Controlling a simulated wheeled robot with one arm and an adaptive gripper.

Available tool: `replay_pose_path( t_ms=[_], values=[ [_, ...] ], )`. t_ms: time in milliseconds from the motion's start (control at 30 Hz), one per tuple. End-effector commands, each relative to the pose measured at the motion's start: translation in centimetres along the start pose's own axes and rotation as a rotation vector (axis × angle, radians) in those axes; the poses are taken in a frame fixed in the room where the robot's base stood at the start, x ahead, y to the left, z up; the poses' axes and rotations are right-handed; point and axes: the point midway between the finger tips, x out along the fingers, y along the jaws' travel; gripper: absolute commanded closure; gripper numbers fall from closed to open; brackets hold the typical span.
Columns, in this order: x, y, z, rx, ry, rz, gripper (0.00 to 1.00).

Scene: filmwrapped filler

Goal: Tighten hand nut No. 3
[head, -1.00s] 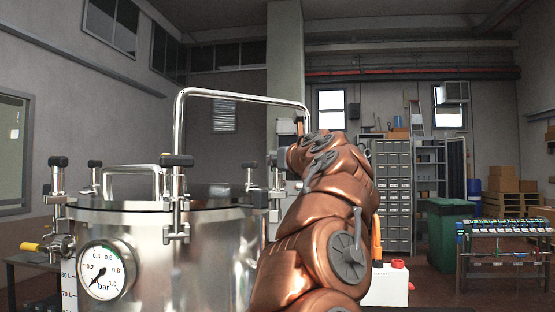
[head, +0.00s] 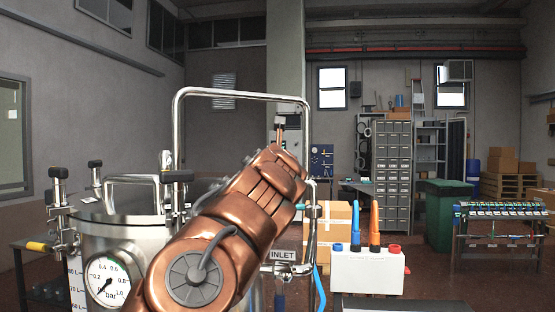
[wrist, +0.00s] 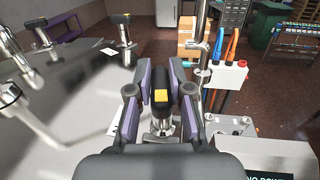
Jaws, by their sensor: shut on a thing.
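The steel pressure tank (head: 135,238) stands at the left of the head view, with a pressure gauge (head: 108,279) on its front. No number is readable on this nut.
Another hand nut (wrist: 122,19) stands farther along the rim. Floor is open toward the green bin (head: 445,212).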

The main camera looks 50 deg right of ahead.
Motion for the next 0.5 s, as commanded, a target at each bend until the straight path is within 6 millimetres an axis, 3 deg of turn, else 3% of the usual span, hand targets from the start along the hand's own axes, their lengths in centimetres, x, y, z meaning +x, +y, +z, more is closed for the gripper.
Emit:
replay_pose_path(
  t_ms=[400, 433, 500],
  values=[
    [-0.02, -0.02, 0.07, 0.001, -0.002, -0.005, 1.00],
    [-0.02, -0.02, 0.06, 0.001, -0.002, -0.005, 0.79],
    [-0.02, -0.02, 0.06, 0.001, -0.002, -0.005, 0.71]
  ],
)
